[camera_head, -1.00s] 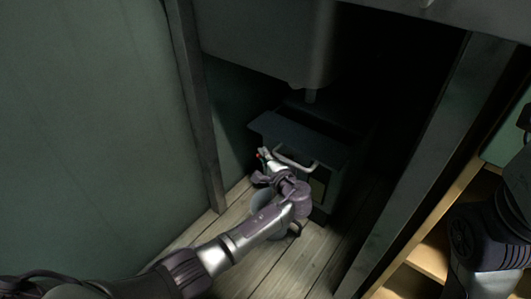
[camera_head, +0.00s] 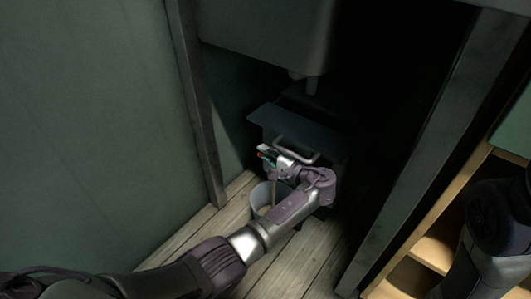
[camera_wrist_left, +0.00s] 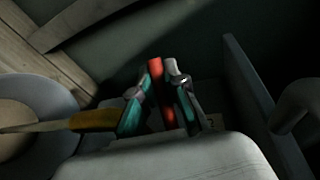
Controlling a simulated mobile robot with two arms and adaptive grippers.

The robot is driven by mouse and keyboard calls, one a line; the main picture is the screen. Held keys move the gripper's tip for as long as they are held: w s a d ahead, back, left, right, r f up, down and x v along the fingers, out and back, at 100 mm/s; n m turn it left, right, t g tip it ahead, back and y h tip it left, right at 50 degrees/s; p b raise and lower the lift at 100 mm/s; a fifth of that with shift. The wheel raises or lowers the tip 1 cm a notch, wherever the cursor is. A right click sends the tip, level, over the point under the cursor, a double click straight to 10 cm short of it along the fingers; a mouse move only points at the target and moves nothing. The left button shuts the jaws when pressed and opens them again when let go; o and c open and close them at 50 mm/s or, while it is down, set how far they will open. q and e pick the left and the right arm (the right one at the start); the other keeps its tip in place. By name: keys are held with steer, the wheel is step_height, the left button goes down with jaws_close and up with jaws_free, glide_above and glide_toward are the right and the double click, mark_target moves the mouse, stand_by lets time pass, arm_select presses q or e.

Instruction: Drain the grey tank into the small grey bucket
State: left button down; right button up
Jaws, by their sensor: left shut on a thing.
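The grey tank (camera_head: 330,160), a dark box with a flat lid (camera_head: 285,121) and a metal handle, stands on the floor under a basin. My left gripper (camera_head: 265,155) is at its front. In the left wrist view its teal-padded fingers (camera_wrist_left: 160,105) are shut on a red lever (camera_wrist_left: 156,76). A brass-yellow spout (camera_wrist_left: 95,121) points from beside the fingers toward the small grey bucket (camera_wrist_left: 62,105), and a pale brown streak runs from it into the bucket. The bucket (camera_head: 258,197) stands on the floor below, partly behind my left arm. My right gripper is out of view.
The basin (camera_head: 265,40) with a short drain pipe (camera_head: 312,86) hangs above the tank. Metal posts stand left (camera_head: 200,120) and right (camera_head: 430,150). A wooden shelf unit (camera_head: 435,250) is at the right. The plank floor (camera_head: 200,235) in front is clear.

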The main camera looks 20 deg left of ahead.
arm_select(q)
steer(key=shift+f, duration=0.1)
steer(key=c, duration=1.5)
jaws_free()
steer(key=shift+o, duration=0.2)
